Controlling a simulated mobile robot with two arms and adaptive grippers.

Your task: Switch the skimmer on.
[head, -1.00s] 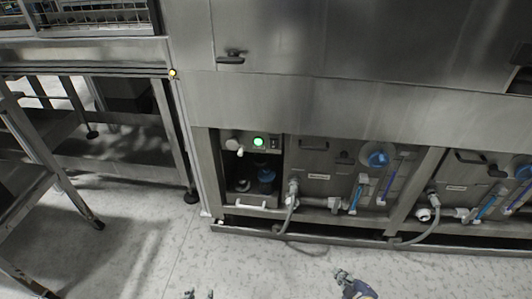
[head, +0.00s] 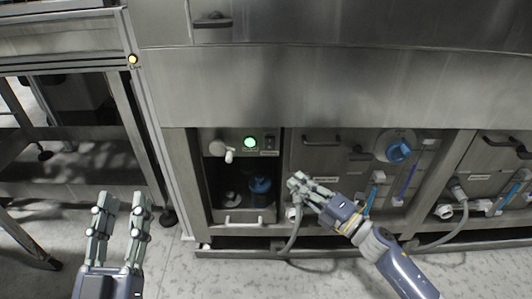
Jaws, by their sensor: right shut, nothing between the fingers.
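The control strip (head: 218,136) sits at the top of an open bay low in the washer front. It carries a white knob or handle (head: 219,149), a lit green lamp (head: 250,143) and a small dark switch (head: 269,143); the switch's position is too small to tell. I take the unit in this bay, with its blue-capped part (head: 260,187), to be the skimmer. My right gripper (head: 296,184) is shut and empty, in front of the bay's right post, below and right of the switch, apart from it. My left gripper (head: 125,200) is open and empty, left of the bay.
To the right are tank panels with a blue knob (head: 399,151), blue-handled pipes and a grey hose (head: 291,238). A steel table frame (head: 134,130) stands at the left. The floor in front is clear.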

